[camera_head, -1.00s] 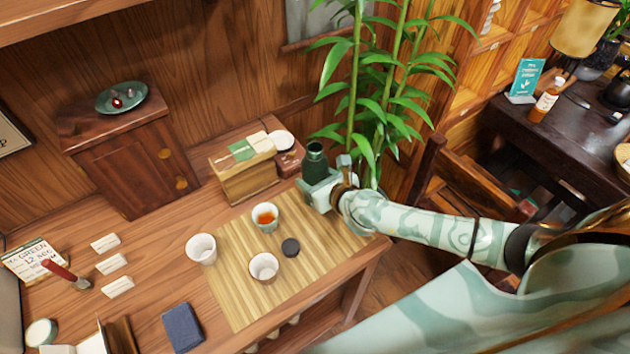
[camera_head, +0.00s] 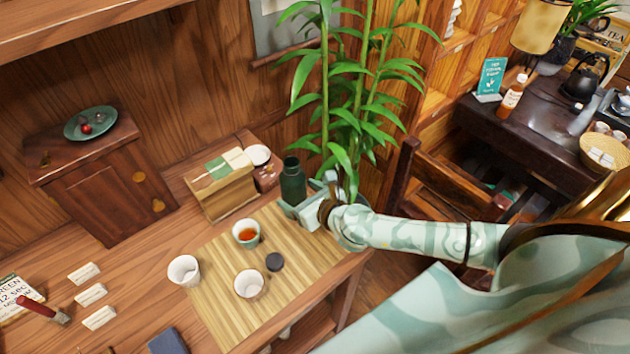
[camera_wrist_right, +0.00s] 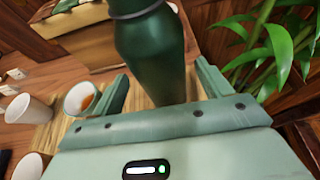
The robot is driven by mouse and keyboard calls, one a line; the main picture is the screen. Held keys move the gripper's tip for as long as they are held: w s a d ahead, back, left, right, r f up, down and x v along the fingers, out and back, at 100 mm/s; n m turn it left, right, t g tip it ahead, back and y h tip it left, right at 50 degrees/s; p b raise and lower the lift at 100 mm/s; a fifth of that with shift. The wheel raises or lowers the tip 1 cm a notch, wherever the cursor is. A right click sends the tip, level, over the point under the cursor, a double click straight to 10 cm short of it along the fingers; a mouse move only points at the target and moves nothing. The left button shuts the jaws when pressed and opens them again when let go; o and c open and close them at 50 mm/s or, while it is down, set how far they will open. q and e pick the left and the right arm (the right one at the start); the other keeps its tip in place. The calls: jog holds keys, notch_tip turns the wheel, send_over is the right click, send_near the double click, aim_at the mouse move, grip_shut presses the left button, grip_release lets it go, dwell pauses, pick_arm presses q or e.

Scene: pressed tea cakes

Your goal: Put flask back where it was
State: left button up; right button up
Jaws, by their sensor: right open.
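The dark green flask (camera_head: 292,182) stands upright at the back right corner of the bamboo mat (camera_head: 215,325), with its top open. My right gripper (camera_head: 300,207) is low at the flask, coming from the right. In the right wrist view the flask (camera_wrist_right: 155,50) rises between the two spread fingers of the gripper (camera_wrist_right: 162,88), with visible room beside it. The flask's base is partly hidden by the gripper. A small dark round lid (camera_head: 274,262) lies on the mat. My left gripper is not in view.
A cup of tea (camera_head: 246,234) and an empty white cup (camera_head: 249,285) stand on the mat; another cup (camera_head: 184,271) is at its left edge. A wooden box (camera_head: 222,192) is behind the mat. A tall plant (camera_head: 343,110) rises close behind the flask.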

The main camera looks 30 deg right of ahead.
jog(key=v, duration=0.9)
jog(key=shift+p, duration=0.4)
